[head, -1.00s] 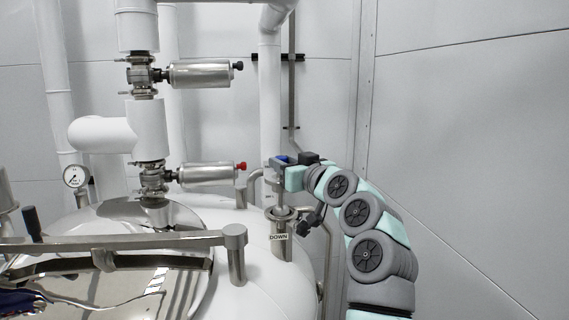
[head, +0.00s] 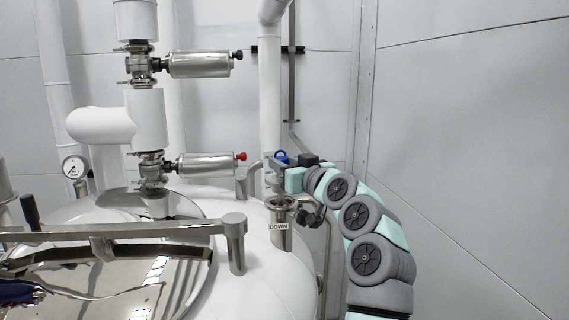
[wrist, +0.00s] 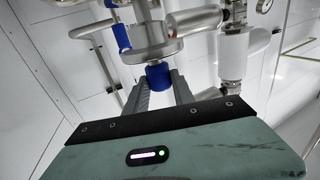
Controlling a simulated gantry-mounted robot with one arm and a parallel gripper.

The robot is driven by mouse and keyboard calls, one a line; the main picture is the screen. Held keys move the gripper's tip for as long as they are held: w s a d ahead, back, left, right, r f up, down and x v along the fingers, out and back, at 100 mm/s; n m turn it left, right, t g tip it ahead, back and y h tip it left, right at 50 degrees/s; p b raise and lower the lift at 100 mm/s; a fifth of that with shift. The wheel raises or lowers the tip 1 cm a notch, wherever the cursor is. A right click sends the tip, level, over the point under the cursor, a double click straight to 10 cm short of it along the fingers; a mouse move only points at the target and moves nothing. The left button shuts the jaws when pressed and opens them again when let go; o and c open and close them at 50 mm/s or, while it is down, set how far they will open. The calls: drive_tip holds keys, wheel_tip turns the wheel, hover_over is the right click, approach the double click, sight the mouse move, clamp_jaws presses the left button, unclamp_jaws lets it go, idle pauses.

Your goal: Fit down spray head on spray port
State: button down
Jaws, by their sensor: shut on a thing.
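My gripper (head: 278,164) is shut on the spray head, whose blue part (head: 281,156) shows at the jaws. In the wrist view the blue grip part (wrist: 158,76) sits between the two fingers, with a round metal flange (wrist: 150,50) just beyond it. The spray port (head: 280,204) is a short metal stub with an open-looking round rim, and it carries a label reading DOWN. My gripper is above the port and slightly behind it, apart from it. The lower end of the spray head is small and hard to make out.
The white tank top (head: 110,214) has a manway with a metal bar (head: 110,233) and post at left. A clamp (head: 311,215) is beside the port. A vertical white pipe (head: 270,95) stands behind my gripper. Valves with metal actuators (head: 205,165) are left. The right wall side is clear.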

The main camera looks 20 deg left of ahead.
drive_tip(key=shift+f, duration=0.3)
idle(0.4)
drive_tip(key=shift+f+b, duration=1.1)
drive_tip(key=shift+f, duration=0.7)
drive_tip(key=shift+f+b, duration=0.45)
drive_tip(key=shift+b, duration=0.05)
drive_tip(key=shift+f, duration=0.1)
drive_tip(key=c, duration=1)
unclamp_jaws()
